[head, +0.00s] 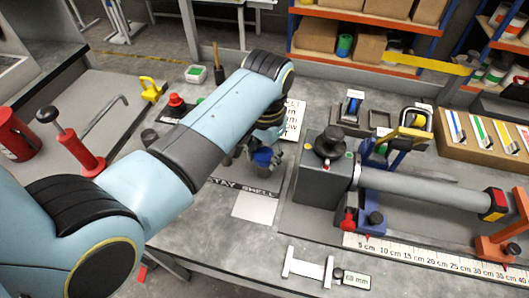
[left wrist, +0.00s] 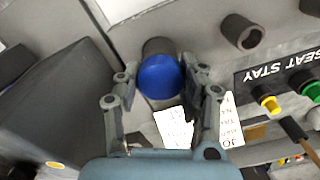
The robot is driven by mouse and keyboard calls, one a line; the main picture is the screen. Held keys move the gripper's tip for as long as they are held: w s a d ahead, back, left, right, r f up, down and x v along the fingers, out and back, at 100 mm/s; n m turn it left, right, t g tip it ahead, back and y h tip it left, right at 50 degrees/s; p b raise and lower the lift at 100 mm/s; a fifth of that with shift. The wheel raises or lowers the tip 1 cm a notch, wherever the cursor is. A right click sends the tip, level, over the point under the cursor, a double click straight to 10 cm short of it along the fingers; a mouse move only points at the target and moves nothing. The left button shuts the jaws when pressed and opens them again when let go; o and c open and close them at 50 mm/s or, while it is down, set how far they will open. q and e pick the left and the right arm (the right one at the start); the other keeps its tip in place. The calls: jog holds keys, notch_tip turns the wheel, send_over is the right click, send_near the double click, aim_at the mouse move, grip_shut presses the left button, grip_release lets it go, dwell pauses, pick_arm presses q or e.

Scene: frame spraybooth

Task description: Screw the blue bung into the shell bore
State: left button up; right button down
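The blue bung (left wrist: 159,76) is round-topped and sits at the end of a dark cylindrical part in the left wrist view. It also shows in the head view (head: 262,158), partly covered by my left gripper (head: 266,150). In the left wrist view the left gripper (left wrist: 160,85) has its fingers spread, one each side of the bung, with small gaps visible. A grey ring with a dark bore (left wrist: 243,32) lies up and right of the bung; I cannot tell whether it is the shell. My right gripper is not in view.
A grey block (head: 322,182) with a black knob and a long grey tube (head: 425,191) stands close right of the left gripper. Toggle clamps, a ruler (head: 435,258) and a tray of coloured strips (head: 488,135) are farther right. The front bench is mostly clear.

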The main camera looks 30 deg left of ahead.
pick_arm(q)
jog(key=shift+c, duration=1.1)
jog(key=m, duration=0.4)
jog(key=shift+m, duration=0.3)
grip_shut()
jog(key=shift+m, duration=0.4)
jog(key=m, duration=0.3)
jog(key=shift+s, duration=0.1)
jog(key=shift+m, duration=0.4)
jog(key=m, duration=0.4)
jog(key=shift+m, duration=0.3)
